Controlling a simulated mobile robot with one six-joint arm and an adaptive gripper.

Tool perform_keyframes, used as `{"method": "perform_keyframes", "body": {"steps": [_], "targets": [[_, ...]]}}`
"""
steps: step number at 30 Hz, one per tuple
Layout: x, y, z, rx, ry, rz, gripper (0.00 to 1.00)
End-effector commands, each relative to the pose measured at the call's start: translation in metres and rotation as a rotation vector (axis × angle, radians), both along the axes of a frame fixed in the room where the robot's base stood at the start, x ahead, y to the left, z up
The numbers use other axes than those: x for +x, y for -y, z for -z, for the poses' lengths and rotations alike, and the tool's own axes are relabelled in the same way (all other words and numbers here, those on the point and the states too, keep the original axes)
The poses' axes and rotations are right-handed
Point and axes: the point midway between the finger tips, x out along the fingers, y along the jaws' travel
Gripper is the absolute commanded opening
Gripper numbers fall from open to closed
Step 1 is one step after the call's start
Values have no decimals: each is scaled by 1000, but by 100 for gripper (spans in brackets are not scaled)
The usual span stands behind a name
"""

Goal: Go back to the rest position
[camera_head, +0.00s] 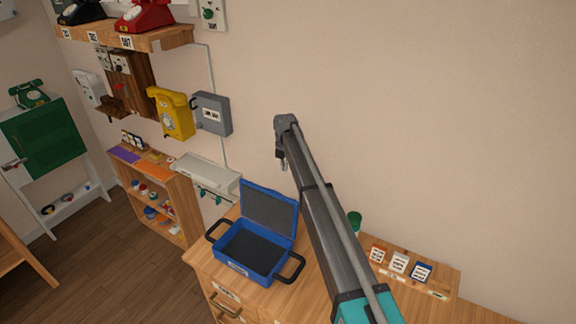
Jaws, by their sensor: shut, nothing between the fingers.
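My arm rises from the lower right, over the wooden counter, toward the beige wall. My gripper (282,166) hangs small and dark below the arm's far end, shut and empty. It is above and behind the open blue case, in front of the wall in this view, and touches nothing that I can see. The blue case (238,270) sits on the counter with its lid up and a dark lining inside; no object shows in it. The arm hides part of the counter to the right of the case.
A yellow wall phone (170,114) and a grey box (212,114) hang left of my gripper. A shelf (160,40) holds black and red phones. Small labelled cards (398,262) and a green item (355,221) stand right of my arm. The wall at upper right is bare.

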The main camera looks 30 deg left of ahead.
Motion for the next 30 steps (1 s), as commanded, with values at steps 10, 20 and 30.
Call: {"method": "perform_keyframes", "body": {"steps": [10,20,30], "targets": [[0,5,0,0,0,12,0],[6,98,8,-7,1,327,0],[-3,264,21,-20,3,951,0]]}}
